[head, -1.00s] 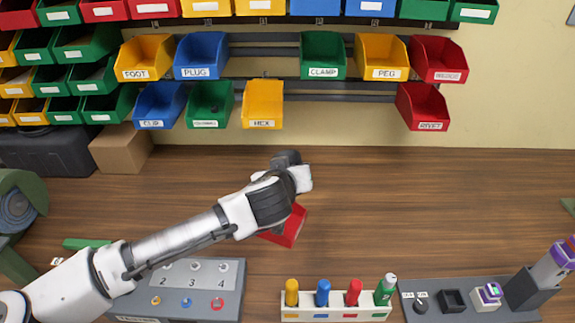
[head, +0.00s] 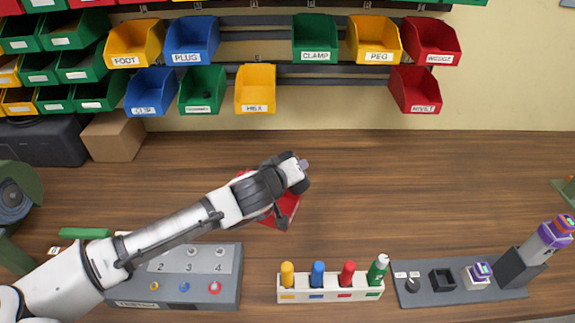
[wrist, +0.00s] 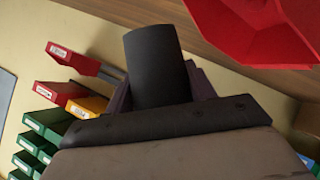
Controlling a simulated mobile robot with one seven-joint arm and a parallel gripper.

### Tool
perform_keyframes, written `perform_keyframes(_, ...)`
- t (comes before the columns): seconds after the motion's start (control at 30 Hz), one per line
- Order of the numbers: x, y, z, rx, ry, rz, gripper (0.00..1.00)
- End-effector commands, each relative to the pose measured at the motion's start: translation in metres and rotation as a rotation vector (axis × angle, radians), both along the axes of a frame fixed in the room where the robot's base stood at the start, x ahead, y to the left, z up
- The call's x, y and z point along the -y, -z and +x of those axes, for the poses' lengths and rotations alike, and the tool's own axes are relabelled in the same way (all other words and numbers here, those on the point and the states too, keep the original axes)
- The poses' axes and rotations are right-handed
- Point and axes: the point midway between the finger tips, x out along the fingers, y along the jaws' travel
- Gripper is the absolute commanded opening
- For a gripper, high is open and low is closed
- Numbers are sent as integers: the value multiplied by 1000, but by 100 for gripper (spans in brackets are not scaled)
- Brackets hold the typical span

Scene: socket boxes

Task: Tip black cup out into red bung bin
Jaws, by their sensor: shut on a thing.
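The black cup (wrist: 157,62) is in the wrist view, held between the purple-grey fingers of my gripper (wrist: 160,88). Its mouth is not visible there, nor is anything inside it. The red bin (wrist: 262,30) is at the upper right of the wrist view, with its open side partly in sight. In the head view the red bin (head: 290,206) stands on the bench, mostly covered by my wrist, with my gripper (head: 302,166) above and beside it. I cannot clearly make out the cup in the head view. Whether it is over the bin's opening is unclear.
Labelled coloured bins (head: 255,88) hang on the back wall rails. A grey numbered panel (head: 190,270), a rack of coloured bottles (head: 330,293) and a dark tray of small parts (head: 450,283) line the front. The bench right of the red bin is clear.

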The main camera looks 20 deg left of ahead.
Motion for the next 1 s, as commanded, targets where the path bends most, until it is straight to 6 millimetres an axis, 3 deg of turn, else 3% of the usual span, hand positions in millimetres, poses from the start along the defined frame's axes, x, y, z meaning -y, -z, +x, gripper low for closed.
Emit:
perform_keyframes(0.8,12,35,-2,-74,-1,-419,36)
perform_keyframes(1.0,11,32,-2,-92,-2,-513,36)
